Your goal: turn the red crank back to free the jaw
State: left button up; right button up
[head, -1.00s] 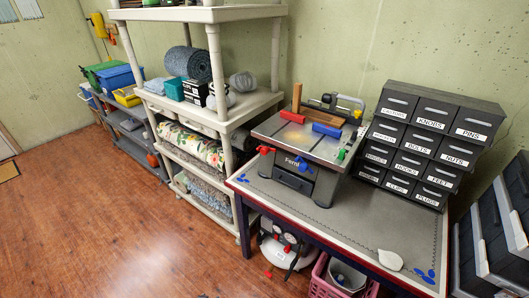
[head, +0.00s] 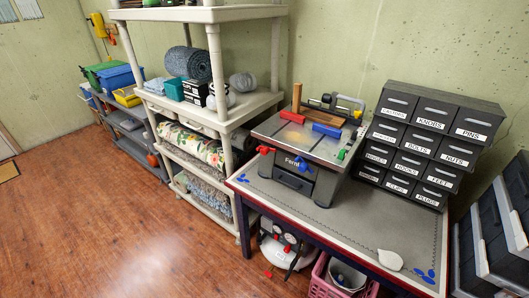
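The red crank (head: 264,149) is on the left front edge of a small grey bench machine marked Ferm (head: 306,140), which stands on the workbench. On the machine's top lie a red block (head: 293,117) and a blue block (head: 327,130), with a wooden upright (head: 297,97) behind the red one. Which part is the jaw, and whether it grips anything, I cannot tell. A green knob (head: 341,155) sits at the right front edge. Neither of my grippers shows in the head view.
A black drawer cabinet (head: 428,138) stands right of the machine. The workbench's grey top (head: 340,220) is mostly bare, with a white pad (head: 390,260) near its front. A cream shelf (head: 198,110) stands left of the bench. The wooden floor (head: 120,230) is open.

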aim_at(264, 150)
jog(key=i+j+z, duration=0.45)
jog(key=j, duration=0.9)
jog(key=i+j+z, duration=0.15)
jog(key=j+z, duration=0.3)
jog(key=j, duration=1)
jog(key=j+z, duration=0.45)
jog(key=j, duration=1)
